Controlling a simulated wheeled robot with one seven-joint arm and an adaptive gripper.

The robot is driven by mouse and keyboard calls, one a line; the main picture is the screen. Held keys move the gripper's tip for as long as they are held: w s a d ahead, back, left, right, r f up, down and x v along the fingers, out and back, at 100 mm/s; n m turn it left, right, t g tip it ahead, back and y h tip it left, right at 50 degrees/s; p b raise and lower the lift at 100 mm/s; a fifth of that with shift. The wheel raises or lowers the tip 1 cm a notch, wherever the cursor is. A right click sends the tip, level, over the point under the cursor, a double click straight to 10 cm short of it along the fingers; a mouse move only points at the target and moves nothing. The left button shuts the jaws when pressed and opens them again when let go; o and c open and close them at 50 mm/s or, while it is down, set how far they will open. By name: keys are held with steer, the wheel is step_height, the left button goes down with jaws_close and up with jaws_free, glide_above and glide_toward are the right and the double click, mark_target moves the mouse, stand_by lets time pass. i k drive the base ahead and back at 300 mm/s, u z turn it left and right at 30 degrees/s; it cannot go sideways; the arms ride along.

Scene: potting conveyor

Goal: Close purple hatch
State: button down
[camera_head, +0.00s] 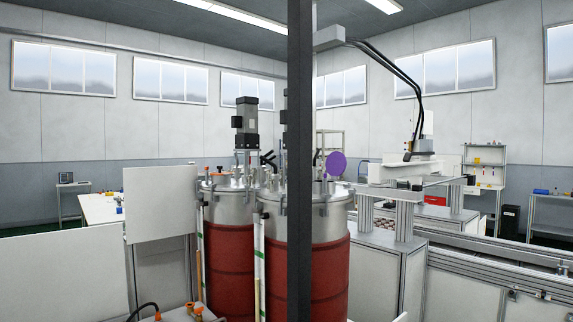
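The purple hatch (337,163) is a round disc above the lid of the right-hand vessel (325,235). It stands raised, with its flat face toward the camera, so it looks open. The vessel has a steel top and a dark red lower body. The opening under the hatch cannot be made out from here. My gripper is not in view.
A second red vessel (228,260) with a motor (246,125) stands to the left. A dark upright post (300,240) crosses the view in front of the vessels. White panels (160,203) stand left; a grey machine frame (400,230) stands right.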

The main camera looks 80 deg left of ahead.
mark_target(335, 163)
steer(key=u, duration=2.25)
steer(key=i, duration=0.7)
steer(key=z, duration=0.05)
